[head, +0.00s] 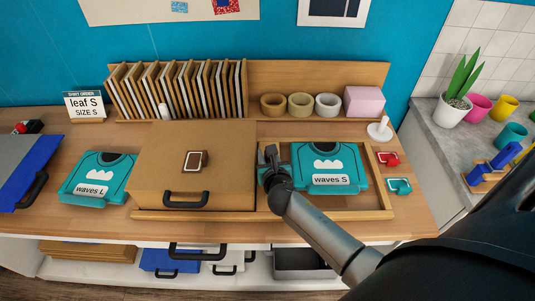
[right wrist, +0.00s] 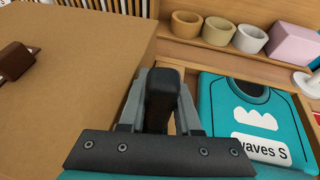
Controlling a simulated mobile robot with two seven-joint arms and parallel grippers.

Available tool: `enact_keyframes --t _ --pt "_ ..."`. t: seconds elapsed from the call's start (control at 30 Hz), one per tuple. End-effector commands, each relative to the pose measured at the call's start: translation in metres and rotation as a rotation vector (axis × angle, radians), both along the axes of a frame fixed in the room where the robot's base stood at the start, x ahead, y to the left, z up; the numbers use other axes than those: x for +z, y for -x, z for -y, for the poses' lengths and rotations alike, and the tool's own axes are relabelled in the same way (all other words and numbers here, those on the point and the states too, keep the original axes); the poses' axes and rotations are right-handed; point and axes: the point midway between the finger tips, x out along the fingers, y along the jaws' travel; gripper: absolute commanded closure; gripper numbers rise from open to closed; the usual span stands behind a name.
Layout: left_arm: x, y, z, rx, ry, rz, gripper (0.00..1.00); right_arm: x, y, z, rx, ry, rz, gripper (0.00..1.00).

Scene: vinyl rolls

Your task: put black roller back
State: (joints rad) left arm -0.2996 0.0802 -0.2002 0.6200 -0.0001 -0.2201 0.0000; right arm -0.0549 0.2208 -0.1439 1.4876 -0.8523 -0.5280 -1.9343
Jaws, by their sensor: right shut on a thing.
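In the right wrist view the gripper (right wrist: 163,92) is shut on a dark, round-ended piece, which I take to be the black roller (right wrist: 163,82). Most of its shape is hidden by the fingers and the dark plate in front. A teal shirt labelled "waves S" (head: 327,160) lies in the tray just right of the gripper; it also shows in the right wrist view (right wrist: 225,92). My left gripper is not in view.
The tan box (head: 155,160) with a black handle stands left of the gripper. Red (head: 388,158) and teal (head: 398,186) tools lie right of the tray.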

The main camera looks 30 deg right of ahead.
Motion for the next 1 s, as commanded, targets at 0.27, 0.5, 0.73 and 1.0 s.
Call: enact_keyframes --t 0.27,0.5,0.73,1.0 --pt "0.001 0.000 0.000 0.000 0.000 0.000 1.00 0.001 0.000 0.000 0.000 0.001 0.002 1.00" --pt "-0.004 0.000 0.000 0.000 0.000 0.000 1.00 -0.004 0.000 0.000 0.000 0.000 0.001 1.00" --pt "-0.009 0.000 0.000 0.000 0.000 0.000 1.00 -0.012 0.000 0.000 0.000 0.001 0.002 1.00" --pt "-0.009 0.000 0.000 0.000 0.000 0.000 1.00 -0.012 0.000 0.000 0.000 0.001 0.002 1.00"
